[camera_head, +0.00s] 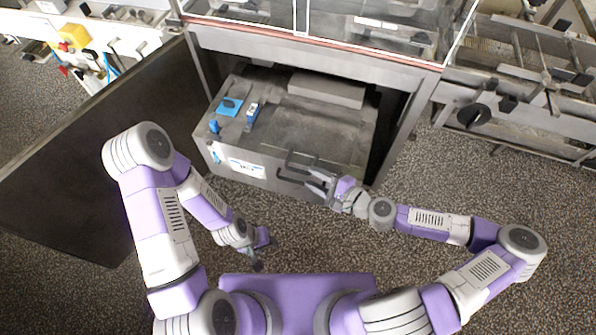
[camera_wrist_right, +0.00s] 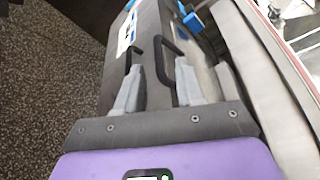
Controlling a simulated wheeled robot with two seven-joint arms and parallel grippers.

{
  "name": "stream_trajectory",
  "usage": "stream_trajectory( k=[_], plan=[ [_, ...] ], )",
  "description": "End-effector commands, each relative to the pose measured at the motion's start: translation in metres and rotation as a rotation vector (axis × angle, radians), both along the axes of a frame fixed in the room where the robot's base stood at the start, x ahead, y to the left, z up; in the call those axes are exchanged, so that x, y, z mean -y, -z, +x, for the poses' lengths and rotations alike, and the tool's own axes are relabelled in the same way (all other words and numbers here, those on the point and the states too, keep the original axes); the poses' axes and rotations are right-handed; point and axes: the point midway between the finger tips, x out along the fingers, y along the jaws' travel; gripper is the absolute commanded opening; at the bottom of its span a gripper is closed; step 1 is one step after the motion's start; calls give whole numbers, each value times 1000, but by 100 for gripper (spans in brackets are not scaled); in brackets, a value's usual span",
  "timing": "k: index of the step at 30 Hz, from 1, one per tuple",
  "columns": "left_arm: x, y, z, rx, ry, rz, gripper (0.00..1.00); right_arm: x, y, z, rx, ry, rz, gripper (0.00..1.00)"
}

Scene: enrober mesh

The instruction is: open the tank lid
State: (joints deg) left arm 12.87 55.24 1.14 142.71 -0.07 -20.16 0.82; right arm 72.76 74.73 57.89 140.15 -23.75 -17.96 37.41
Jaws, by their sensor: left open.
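The grey metal tank (camera_head: 225,163) stands in the opening under the machine, with its flat lid (camera_head: 325,130) lying closed on top. A dark bar handle (camera_head: 290,165) is at its front right edge. My right gripper (camera_head: 318,184) is open beside this handle. In the right wrist view, the dark handle (camera_wrist_right: 160,62) shows between the spread fingers of my right gripper (camera_wrist_right: 158,85); I cannot tell whether they touch it. My left gripper (camera_head: 262,254) is open and empty, low over the floor in front of the tank.
Blue fittings (camera_head: 230,106) sit on the tank's left top. A large dark door panel (camera_head: 80,165) stands swung open at left. The machine's frame post (camera_head: 408,130) bounds the opening at right. A conveyor with a black knob (camera_head: 473,115) is further right. Speckled floor ahead is clear.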

Motion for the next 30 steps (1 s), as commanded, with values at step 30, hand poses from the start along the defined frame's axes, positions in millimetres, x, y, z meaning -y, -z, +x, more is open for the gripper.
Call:
stream_trajectory(
  k=[30],
  plan=[
    [0,15,0,0,0,0,43,-51,15,38,-2,-2,-1,14]
  ],
)
